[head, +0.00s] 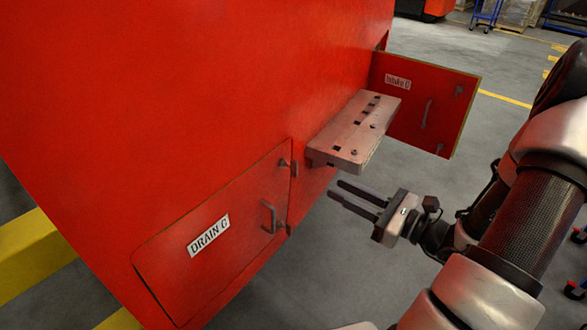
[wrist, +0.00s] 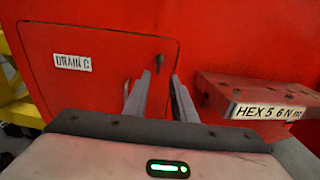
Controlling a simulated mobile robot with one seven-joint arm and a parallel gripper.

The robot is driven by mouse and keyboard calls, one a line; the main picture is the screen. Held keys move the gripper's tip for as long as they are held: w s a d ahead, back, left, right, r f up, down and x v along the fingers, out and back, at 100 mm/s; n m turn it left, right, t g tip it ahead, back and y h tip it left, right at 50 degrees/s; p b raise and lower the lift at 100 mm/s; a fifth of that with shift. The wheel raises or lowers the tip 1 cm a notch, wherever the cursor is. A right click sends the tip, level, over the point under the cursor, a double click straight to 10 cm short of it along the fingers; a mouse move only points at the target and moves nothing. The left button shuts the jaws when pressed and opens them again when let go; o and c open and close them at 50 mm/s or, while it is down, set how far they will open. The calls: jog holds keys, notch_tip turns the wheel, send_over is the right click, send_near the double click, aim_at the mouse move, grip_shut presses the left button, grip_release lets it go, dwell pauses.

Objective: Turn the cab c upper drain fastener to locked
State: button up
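The closed red drain C door (head: 190,265) is low on the red cab's side, with a white label (head: 208,235) and a grey handle (head: 268,217). Its upper drain fastener (head: 284,163) is a small dark piece at the door's upper right corner. It also shows in the wrist view (wrist: 159,59), just above my fingertips. Its turn angle is too small to tell. My gripper (head: 335,190) is open and empty, its two fingers apart and pointing toward the door's right edge. The fingers are right of and apart from the fastener in the head view.
A lower fastener (head: 280,224) sits below the upper one. A pale tool shelf (head: 352,135) juts from the cab right of the door; its label reads HEX in the wrist view (wrist: 268,111). An open red door (head: 420,105) stands behind it.

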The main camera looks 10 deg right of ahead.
aim_at(297, 169)
jog(key=b+x, duration=0.1)
jog(key=x, duration=1.3)
jog(key=shift+w+a, duration=0.15)
jog(key=shift+a, duration=0.05)
grip_shut()
